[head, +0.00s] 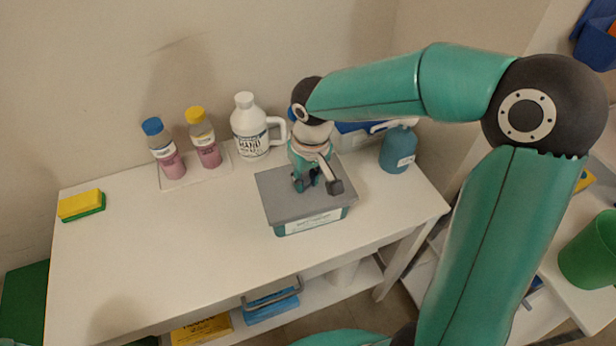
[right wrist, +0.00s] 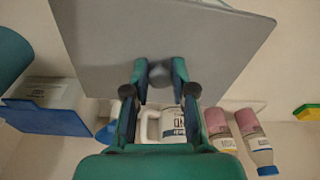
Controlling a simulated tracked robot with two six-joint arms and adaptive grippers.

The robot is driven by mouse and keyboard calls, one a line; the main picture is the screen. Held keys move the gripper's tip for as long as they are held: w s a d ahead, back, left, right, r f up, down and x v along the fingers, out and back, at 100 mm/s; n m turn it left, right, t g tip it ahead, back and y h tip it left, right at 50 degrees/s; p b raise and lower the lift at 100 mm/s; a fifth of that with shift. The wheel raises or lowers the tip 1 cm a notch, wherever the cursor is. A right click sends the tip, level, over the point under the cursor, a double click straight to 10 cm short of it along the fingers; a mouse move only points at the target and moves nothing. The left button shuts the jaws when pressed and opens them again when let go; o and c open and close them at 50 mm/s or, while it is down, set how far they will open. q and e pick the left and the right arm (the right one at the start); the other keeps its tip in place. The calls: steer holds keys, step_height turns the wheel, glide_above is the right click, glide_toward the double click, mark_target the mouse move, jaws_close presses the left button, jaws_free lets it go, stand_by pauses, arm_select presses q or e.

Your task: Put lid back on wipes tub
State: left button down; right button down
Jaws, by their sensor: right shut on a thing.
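The grey square lid (head: 283,205) lies over the teal wipes tub (head: 281,230), which stands on the white table and has a white label on its front. The lid hides the tub's opening, and I cannot tell whether it rests fully on the rim or sits slightly above it. My right gripper (head: 308,182) points down at the lid's middle. In the right wrist view its fingers (right wrist: 160,80) are shut on the round grey knob (right wrist: 160,73) of the lid (right wrist: 215,45). My left gripper is not in view.
A blue box (head: 355,138) is partly hidden by my arm. A yellow-green sponge (head: 81,206) lies far left. The table's left middle is clear.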

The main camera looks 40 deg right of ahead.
steer(key=c, duration=0.9)
jaws_free()
steer(key=o, duration=0.5)
steer(key=shift+r+p, duration=2.65)
steer(key=shift+r, duration=0.85)
jaws_close()
